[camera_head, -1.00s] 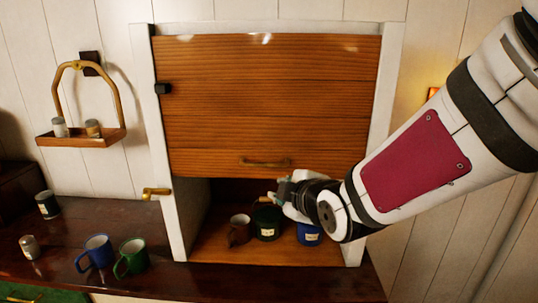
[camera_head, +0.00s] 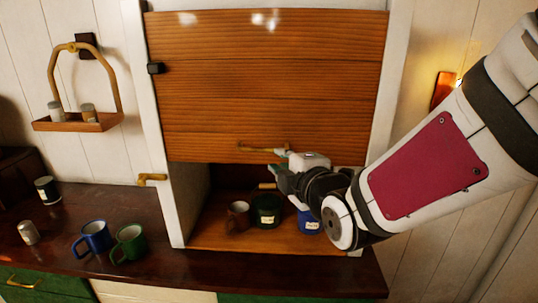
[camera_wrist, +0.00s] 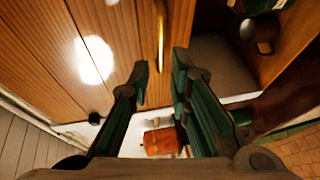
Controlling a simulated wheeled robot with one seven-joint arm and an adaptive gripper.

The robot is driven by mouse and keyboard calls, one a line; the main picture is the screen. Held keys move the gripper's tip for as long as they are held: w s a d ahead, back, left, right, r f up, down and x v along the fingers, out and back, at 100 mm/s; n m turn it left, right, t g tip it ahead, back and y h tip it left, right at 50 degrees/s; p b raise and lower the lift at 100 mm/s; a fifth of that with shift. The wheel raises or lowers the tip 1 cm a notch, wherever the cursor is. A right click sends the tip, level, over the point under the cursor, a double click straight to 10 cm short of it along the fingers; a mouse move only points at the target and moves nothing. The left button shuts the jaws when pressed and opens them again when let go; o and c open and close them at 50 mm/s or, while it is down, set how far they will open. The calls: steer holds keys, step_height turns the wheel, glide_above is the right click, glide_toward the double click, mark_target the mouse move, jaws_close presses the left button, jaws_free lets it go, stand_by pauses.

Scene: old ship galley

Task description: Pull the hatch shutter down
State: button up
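The hatch shutter (camera_head: 265,85) is a panel of wooden slats in a white frame. It covers most of the opening, with a dark gap below its lower edge. A brass bar handle (camera_head: 262,147) is fixed near that edge. My gripper (camera_head: 277,161) is just below and in front of the handle's right part. In the wrist view, my gripper (camera_wrist: 163,72) is open and empty, with the handle (camera_wrist: 161,38) showing between and beyond its fingertips. I cannot tell whether a finger touches the handle.
Inside the hatch stand a brown mug (camera_head: 238,217), a dark green container (camera_head: 266,211) and a blue container (camera_head: 308,222). Blue (camera_head: 95,238) and green (camera_head: 129,243) mugs stand on the counter at left. A brass latch (camera_head: 152,179) sticks out from the frame's left post.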

mark_target(266, 150)
steer(key=shift+w+a+f+b, duration=0.15)
steer(key=shift+w+f+b, duration=0.15)
steer(key=shift+b, duration=0.5)
steer(key=b+x, duration=0.3)
steer(key=x, duration=0.7)
steer(key=shift+w+a+b, duration=0.2)
steer(key=shift+w+b, duration=0.1)
steer(key=shift+w, duration=0.05)
jaws_close()
